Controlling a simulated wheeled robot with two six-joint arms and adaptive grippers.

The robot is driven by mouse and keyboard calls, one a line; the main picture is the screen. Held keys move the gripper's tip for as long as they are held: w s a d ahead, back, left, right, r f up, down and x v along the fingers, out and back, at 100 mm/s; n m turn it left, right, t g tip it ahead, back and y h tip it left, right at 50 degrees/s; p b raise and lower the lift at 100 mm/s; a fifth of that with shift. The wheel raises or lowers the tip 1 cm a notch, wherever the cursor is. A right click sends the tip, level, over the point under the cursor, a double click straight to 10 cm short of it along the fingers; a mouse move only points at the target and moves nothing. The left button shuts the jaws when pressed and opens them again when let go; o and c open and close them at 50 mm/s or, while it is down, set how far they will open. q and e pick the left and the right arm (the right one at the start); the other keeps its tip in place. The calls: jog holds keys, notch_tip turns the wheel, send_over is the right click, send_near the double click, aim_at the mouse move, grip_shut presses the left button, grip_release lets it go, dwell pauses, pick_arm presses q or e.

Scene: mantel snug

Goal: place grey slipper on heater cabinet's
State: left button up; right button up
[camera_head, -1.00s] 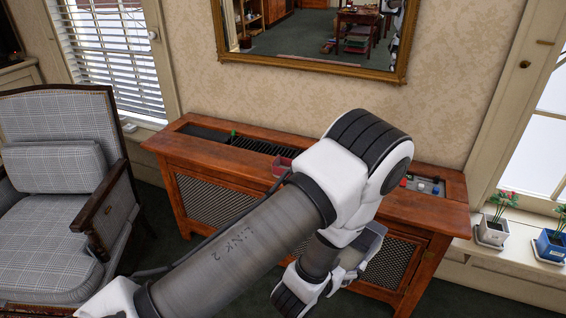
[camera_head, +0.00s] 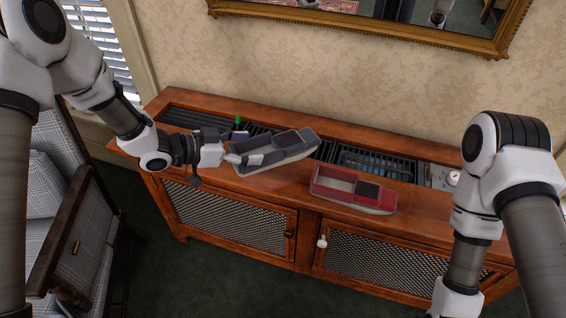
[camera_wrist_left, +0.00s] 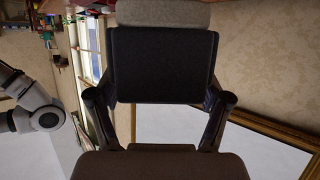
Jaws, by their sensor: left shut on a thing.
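The grey slipper (camera_head: 290,149) is over the middle of the heater cabinet's (camera_head: 262,185) wooden top, in front of and partly across the dark grille. My left gripper (camera_head: 246,147) is shut on its left end in the head view. I cannot tell whether the slipper touches the top. In the left wrist view the slipper (camera_wrist_left: 162,65) fills the space between the fingers of my left gripper (camera_wrist_left: 160,100). A red slipper (camera_head: 374,208) rests to the right, near the front edge. My right arm enters at right, but its gripper is out of view.
A small green object (camera_head: 238,121) stands behind my left gripper. A white item (camera_head: 454,178) is at the cabinet's right end. A plaid armchair (camera_head: 62,165) stands at left. A gilt-framed mirror (camera_head: 470,40) hangs above. Some bare wood shows along the front edge.

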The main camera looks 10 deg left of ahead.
aim_at(249, 175)
pick_arm(q)
jog(key=shift+w+a+f, duration=0.1)
jog(key=shift+a+f, duration=0.15)
jog(key=shift+a, duration=0.05)
jog(key=f, duration=0.9)
jog(key=shift+d+b, duration=0.2)
jog(key=shift+b, duration=0.15)
jog(key=shift+s+f, duration=0.1)
jog(key=shift+s, duration=0.1)
jog(key=o, duration=1.2)
jog(key=shift+c, duration=0.2)
